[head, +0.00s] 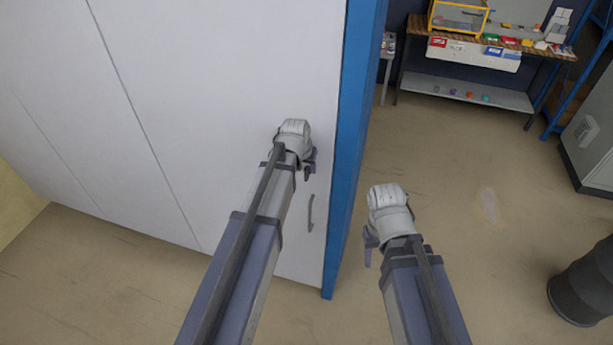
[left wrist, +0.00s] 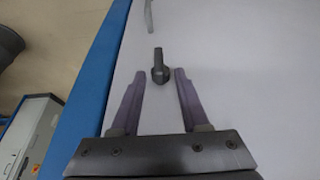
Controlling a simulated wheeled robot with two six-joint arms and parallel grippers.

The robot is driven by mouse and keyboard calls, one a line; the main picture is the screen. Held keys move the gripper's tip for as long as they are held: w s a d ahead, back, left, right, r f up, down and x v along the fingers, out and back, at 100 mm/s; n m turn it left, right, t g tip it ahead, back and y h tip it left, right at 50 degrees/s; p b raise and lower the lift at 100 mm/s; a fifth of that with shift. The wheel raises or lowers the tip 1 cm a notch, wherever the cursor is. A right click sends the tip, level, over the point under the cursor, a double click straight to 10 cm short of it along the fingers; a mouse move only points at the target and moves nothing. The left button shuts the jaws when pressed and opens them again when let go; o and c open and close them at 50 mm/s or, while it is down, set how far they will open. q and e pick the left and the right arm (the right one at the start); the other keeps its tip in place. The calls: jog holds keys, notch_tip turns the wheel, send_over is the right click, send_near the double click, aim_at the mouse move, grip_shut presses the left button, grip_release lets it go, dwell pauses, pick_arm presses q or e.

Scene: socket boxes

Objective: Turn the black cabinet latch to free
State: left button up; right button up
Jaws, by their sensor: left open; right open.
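The black cabinet latch (left wrist: 159,64) is a small dark knob with a short grip, on the pale cabinet door (left wrist: 222,70). In the left wrist view its grip points up the picture, toward the handle. My left gripper (left wrist: 158,78) is open and faces the door, its fingertips on either side of the latch's round base in that view. I cannot tell how far they are from the door. In the head view my left wrist mostly hides the latch. My right gripper (head: 369,250) is open and empty, in front of the floor, right of the cabinet.
A grey bar handle (head: 310,213) is on the door below the latch. A blue cabinet edge (head: 352,150) runs along the door's right side. A workbench (head: 520,45), a grey cabinet (head: 590,140) and a dark bin (head: 585,285) stand farther right. Open floor lies between.

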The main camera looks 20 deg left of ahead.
pick_arm(q)
jog(key=shift+b+x, duration=0.4)
jog(key=shift+x, duration=0.5)
jog(key=shift+r, duration=0.1)
grip_shut()
